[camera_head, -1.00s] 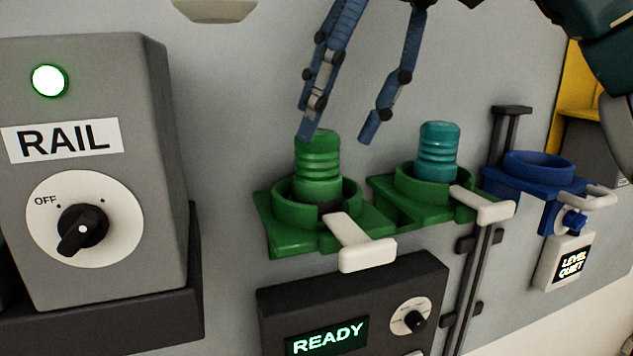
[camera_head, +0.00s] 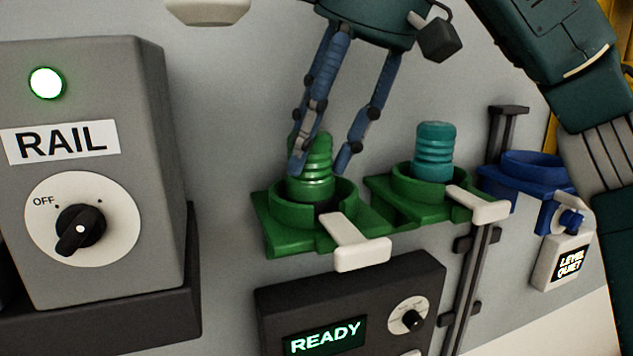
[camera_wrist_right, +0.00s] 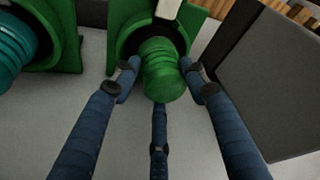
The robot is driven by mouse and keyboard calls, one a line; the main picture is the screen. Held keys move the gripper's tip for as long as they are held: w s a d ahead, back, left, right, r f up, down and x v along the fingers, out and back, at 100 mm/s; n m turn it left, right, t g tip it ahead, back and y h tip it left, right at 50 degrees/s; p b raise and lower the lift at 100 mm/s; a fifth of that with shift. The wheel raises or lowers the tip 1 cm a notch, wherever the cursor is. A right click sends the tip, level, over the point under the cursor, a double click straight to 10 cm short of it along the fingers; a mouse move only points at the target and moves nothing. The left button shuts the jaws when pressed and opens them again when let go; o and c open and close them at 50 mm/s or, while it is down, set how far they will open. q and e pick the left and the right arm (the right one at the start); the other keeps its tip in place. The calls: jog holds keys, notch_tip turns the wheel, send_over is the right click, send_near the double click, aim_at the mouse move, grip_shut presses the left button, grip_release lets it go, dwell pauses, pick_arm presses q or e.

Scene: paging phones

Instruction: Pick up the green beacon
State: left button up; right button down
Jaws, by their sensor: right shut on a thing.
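The green beacon (camera_head: 318,180) is a ribbed cylinder standing upright in a green ring holder (camera_head: 283,228) on the wall. It also shows in the right wrist view (camera_wrist_right: 162,72). My right gripper (camera_head: 322,166) has come down on it from above, its blue fingers around the beacon's upper part. In the right wrist view the fingers (camera_wrist_right: 160,85) lie on both sides of the beacon, with a third finger below. The jaws are shut on the beacon, which still sits inside its holder. My left gripper is not in view.
A teal beacon (camera_head: 434,152) stands in a second green holder (camera_head: 412,200) just to the right. An empty blue holder (camera_head: 530,172) is further right. White levers (camera_head: 358,250) stick out in front. A grey RAIL box (camera_head: 110,200) stands left; a dark READY panel (camera_head: 390,290) is below.

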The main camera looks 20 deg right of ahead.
jog(key=shift+r, duration=0.15)
jog(key=r, duration=0.8)
jog(key=shift+w+a+r, duration=0.1)
jog(key=shift+a+r, duration=0.05)
jog(key=shift+a, duration=0.2)
jog(key=shift+d+r, duration=0.2)
jog(key=shift+r, duration=0.5)
